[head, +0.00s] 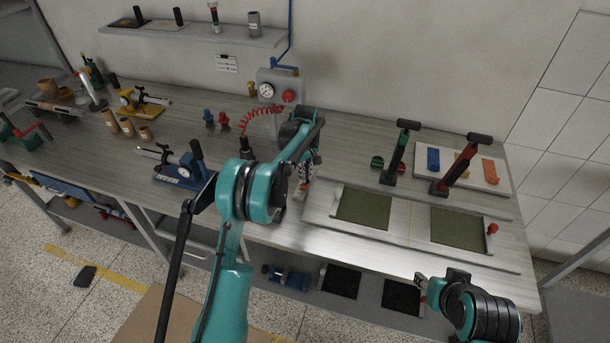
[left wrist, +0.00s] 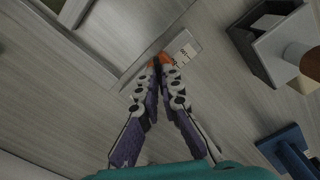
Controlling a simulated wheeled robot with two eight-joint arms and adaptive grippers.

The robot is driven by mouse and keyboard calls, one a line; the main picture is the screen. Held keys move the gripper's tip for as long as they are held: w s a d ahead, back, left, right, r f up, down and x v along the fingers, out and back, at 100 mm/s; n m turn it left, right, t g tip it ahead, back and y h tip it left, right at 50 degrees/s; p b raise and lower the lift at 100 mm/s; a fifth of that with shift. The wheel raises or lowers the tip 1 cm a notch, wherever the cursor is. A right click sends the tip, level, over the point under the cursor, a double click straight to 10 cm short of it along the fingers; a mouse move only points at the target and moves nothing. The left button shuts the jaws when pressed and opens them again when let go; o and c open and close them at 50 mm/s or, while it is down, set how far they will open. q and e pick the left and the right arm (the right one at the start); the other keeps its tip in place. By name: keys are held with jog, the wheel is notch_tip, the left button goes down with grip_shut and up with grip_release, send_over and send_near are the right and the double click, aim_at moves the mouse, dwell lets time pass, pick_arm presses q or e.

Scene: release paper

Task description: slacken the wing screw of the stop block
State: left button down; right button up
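My left gripper (head: 302,188) points down at the left end of the pale fixture board (head: 320,215). I see nothing clearly held between the tips. I cannot make out a stop block or wing screw there; the gripper may hide it. A red knob (head: 492,229) sits at the right end of the fixture. My right gripper (head: 424,287) is low at the bench's front edge; its fingers are too small to read.
Two green pads (head: 363,209) lie in the fixture. Two upright levers (head: 396,155) stand behind it, near a board with blue and orange blocks (head: 490,171). A blue clamp device (head: 183,172) stands left of my left arm. A red coiled hose (head: 262,118) hangs behind.

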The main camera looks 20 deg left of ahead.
dwell(0.4)
pick_arm(q)
jog(key=c, duration=1.7)
grip_release()
jog(key=shift+r, duration=0.1)
notch_tip(320, 180, up, 12)
jog(key=shift+f, duration=0.1)
